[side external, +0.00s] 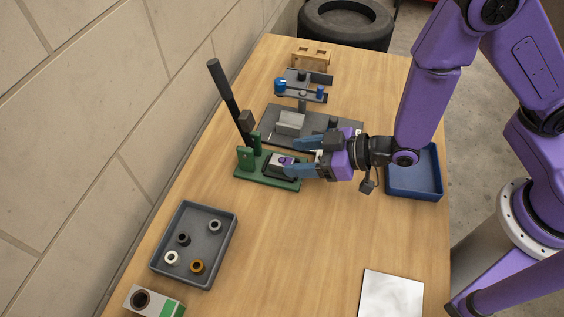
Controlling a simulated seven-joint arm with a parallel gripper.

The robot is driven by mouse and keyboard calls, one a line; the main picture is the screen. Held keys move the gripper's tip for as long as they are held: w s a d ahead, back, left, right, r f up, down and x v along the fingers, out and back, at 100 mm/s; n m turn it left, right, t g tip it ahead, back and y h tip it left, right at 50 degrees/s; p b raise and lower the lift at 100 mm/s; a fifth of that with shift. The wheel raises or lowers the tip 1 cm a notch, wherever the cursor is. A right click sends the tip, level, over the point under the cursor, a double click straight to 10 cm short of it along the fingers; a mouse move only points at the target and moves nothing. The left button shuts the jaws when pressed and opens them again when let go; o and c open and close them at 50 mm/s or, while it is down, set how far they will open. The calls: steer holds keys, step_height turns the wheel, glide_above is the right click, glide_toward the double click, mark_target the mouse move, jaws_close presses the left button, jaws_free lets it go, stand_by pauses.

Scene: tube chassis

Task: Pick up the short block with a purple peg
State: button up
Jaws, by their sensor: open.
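A small pale block with a purple peg (283,161) sits on the green fixture (244,175), which has a black lever. My gripper (304,163) is to the right of the block and points left. Its two blue fingers are apart, one on the far side and one on the near side of the block. I cannot tell whether either finger touches it. The far part of the block is partly hidden.
The tall black lever (227,95) rises left of my gripper. A dark grey fixture (285,122) stands just behind it. A grey tray with several rings (234,222) lies front left, a blue tray (415,195) right. The table's front middle is clear.

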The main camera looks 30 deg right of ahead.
mark_target(282, 160)
steer(key=x, duration=0.3)
steer(key=shift+w+f, duration=0.4)
steer(key=shift+w, duration=0.05)
steer(key=shift+w+a+f, duration=0.3)
steer(key=shift+w+a, duration=0.1)
jaws_close()
steer(key=shift+r, duration=0.15)
